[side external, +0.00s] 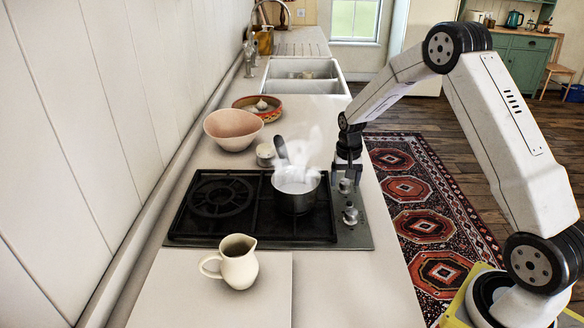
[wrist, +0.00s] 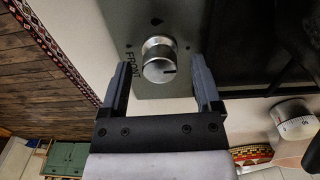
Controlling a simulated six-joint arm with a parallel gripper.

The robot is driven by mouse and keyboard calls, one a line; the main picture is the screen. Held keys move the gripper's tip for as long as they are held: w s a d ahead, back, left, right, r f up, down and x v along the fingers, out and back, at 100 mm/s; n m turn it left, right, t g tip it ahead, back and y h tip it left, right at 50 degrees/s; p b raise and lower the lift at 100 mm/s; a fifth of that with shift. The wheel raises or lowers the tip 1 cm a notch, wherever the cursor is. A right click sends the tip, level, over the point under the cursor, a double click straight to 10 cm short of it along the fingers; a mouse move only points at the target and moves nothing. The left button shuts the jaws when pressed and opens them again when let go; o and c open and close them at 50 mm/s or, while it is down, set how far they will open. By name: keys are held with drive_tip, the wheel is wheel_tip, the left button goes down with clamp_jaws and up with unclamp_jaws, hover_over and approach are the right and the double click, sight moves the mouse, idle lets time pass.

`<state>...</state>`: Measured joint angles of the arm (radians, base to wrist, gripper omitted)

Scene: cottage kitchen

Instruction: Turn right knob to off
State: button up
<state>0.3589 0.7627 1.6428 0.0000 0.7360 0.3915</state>
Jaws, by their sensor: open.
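The cooktop (side external: 183,235) has two metal knobs on its right-hand strip. The nearer knob (side external: 350,213) stands clear of my gripper. The farther knob (side external: 345,186) is right at my gripper (side external: 347,176), which points down from above and partly hides it. In the wrist view a round silver knob (wrist: 157,58) with a dark pointer line lies between the two fingers of my open gripper (wrist: 159,70). A gap shows on both sides of it. The pointer line is toward the right in that view, and the printed word FRONT is beside the knob.
A steaming pot (side external: 297,198) with a dark handle stands on the burners, left of the knobs. A cream jug (side external: 239,268) is in front. A pink bowl (side external: 232,132), an orange dish (side external: 244,104) and a small white dial object (wrist: 293,120) stand behind.

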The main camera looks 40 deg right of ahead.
sight(345, 182)
drive_tip(key=shift+r, duration=0.1)
drive_tip(key=shift+r, duration=3.85)
drive_tip(key=s+a+n+t, duration=0.2)
drive_tip(key=s+a+n, duration=0.6)
drive_tip(key=s+a, duration=0.9)
drive_tip(key=shift+s+a+f+n+t, duration=0.15)
drive_tip(key=shift+s+n+t, duration=0.15)
drive_tip(key=shift+s, duration=0.15)
